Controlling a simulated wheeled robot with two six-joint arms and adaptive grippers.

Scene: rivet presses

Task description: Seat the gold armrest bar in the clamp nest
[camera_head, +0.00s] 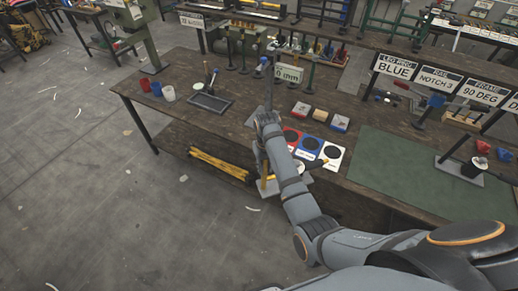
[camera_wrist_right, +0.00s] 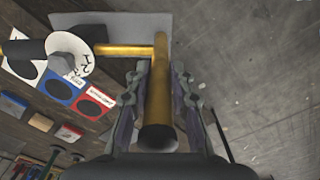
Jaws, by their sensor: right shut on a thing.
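My right gripper (camera_head: 264,168) points down at the table's front edge, mostly behind my own forearm. In the right wrist view its two fingers (camera_wrist_right: 158,95) are shut on the gold armrest bar (camera_wrist_right: 158,90), which runs lengthwise between them. The bar's dark end faces the camera. A gold crosspiece (camera_wrist_right: 128,50) runs left from its far end towards a dark block and a white disc (camera_wrist_right: 72,52); I cannot tell whether it is joined to the bar. A grey plate (camera_head: 299,180) lies beside the gripper. I cannot clearly make out the clamp nest. My left gripper is not in view.
Red, blue and white cards with black discs (camera_head: 308,146) lie behind the grey plate. Small boxes (camera_head: 320,114) stand farther back. A green mat (camera_head: 400,175) lies to the right, mostly bare. Yellow bars (camera_head: 217,164) lie on the shelf below.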

